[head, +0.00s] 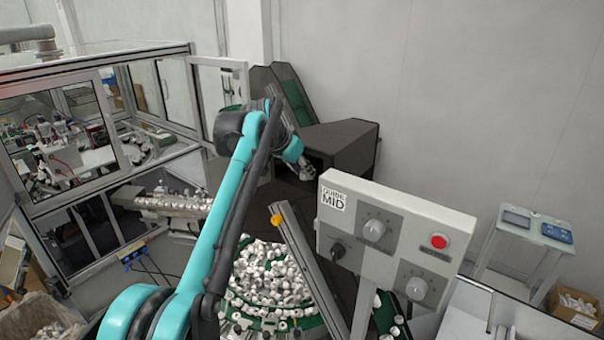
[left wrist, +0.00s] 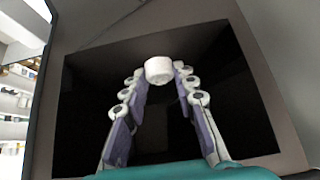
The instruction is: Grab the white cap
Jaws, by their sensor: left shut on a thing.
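The white cap (left wrist: 159,70) shows in the left wrist view, held between the fingertips of my left gripper (left wrist: 160,82). The two fingers, with purple pads and white joints, are closed against its sides. In the head view my left gripper (head: 305,173) is small and sits at the open mouth of the dark hopper (head: 345,138); the cap cannot be made out there. Behind the cap the wrist view shows the black inside of a box-like opening (left wrist: 225,75) with a grey rim. My right gripper is not in view.
A round feeder full of white caps (head: 268,285) lies below my left arm. A control panel (head: 385,235) with knobs and a red button stands to the right of it. A glazed machine enclosure (head: 70,140) is at the left. A green conveyor (head: 290,90) rises behind the hopper.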

